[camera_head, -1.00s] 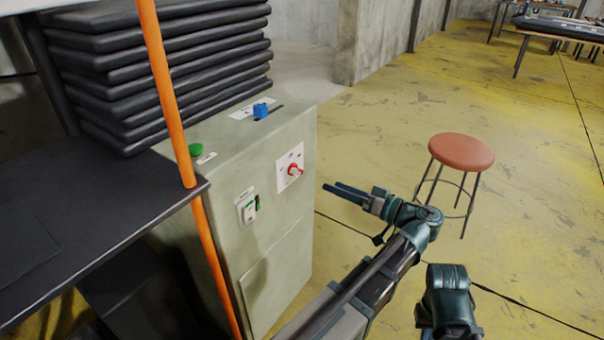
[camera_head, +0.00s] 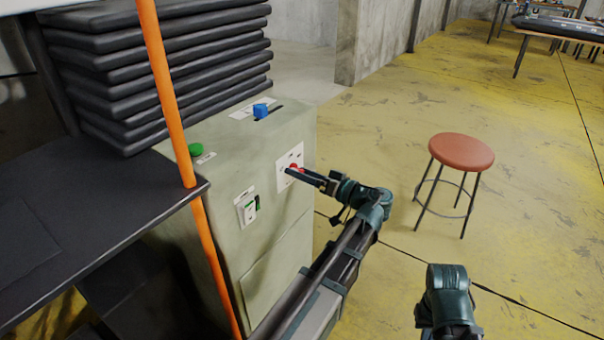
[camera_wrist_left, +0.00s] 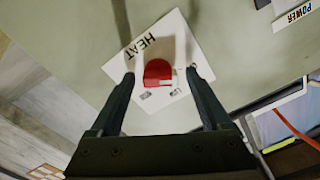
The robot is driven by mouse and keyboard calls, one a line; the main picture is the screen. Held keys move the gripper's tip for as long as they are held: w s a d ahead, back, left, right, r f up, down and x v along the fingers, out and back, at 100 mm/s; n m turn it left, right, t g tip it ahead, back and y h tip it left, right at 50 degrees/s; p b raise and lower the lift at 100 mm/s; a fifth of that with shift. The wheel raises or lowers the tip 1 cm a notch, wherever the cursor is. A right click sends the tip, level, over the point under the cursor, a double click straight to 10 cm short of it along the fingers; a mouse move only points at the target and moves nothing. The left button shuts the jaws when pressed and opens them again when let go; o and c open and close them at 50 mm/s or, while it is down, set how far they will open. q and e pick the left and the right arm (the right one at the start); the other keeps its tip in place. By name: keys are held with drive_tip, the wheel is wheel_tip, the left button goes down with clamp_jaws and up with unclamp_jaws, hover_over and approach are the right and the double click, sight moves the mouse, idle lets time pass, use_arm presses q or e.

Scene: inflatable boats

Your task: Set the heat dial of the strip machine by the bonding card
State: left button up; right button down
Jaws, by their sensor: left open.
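The strip machine (camera_head: 275,225) is a pale green-grey cabinet. Its red heat dial (camera_head: 293,167) sits on a white plate on the front face, partly hidden by my left gripper (camera_head: 296,171). In the left wrist view the red dial (camera_wrist_left: 158,73) shows between the fingers of my open left gripper (camera_wrist_left: 160,88), with the word HEAT on the white plate (camera_wrist_left: 180,40) beside it. I cannot tell whether the fingers touch the dial. I cannot make out a bonding card.
The machine also has a green button (camera_head: 195,149), a blue knob (camera_head: 260,111) and a power switch (camera_head: 249,207). An orange post (camera_head: 168,90) and a dark table (camera_head: 90,215) stand at left. A red stool (camera_head: 461,152) stands on open floor at right.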

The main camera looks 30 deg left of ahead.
use_arm(q)
drive_tip(key=shift+c, duration=0.3)
clamp_jaws()
drive_tip(key=shift+m, duration=0.3)
drive_tip(key=m, duration=2.3)
drive_tip(key=shift+w, duration=0.25)
drive_tip(key=shift+m, duration=0.4)
